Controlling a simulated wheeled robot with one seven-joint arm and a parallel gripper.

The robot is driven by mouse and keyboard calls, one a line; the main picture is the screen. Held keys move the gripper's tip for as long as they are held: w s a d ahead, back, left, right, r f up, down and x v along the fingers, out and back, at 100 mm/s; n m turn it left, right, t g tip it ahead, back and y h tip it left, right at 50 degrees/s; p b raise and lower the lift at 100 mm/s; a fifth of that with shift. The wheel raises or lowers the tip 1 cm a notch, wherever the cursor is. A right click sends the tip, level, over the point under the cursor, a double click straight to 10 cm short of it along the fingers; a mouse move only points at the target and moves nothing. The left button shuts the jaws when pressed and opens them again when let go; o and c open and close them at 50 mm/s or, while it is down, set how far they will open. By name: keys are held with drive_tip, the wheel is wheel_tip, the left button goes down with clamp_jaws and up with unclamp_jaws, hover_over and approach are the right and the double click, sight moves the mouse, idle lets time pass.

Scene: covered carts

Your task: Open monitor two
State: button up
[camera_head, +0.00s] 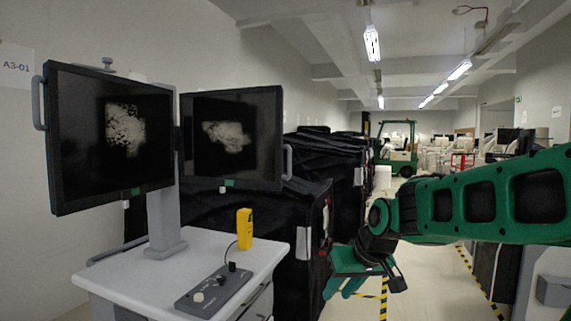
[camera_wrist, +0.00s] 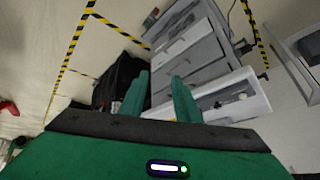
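Two black monitors stand on a grey post on a white cart. The left monitor (camera_head: 75,130) has a grey handle (camera_head: 38,103) on its left edge. The right monitor (camera_head: 205,160) has a grey handle (camera_head: 287,162) on its right edge. Both screens show a pale speckled picture, and no number is readable on either. My green gripper (camera_head: 341,290) is to the right of the cart, lower than the right monitor and well apart from its handle. In the wrist view my gripper (camera_wrist: 157,83) has its two fingers apart with nothing held between them. The monitors are not recognisable in the wrist view.
The white cart top (camera_head: 130,268) holds a yellow device (camera_head: 244,228) and a grey control box (camera_head: 213,291). The wrist view shows grey drawers (camera_wrist: 182,48). Black-covered carts (camera_head: 320,190) stand behind. A green forklift (camera_head: 397,148) is farther back. Floor beyond my gripper looks clear.

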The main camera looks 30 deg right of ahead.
drive_tip(key=w+d+r+n+t, duration=0.25)
drive_tip(key=w+r+t, duration=0.25)
drive_tip(key=w+r, duration=0.6)
drive_tip(key=n+t+y, duration=0.2)
drive_tip(key=t, duration=0.4)
approach(289, 159)
drive_tip(key=w, duration=1)
drive_tip(key=shift+w+a+f, duration=0.25)
drive_tip(key=shift+w, duration=0.1)
drive_tip(key=shift+c, duration=0.5)
clamp_jaws()
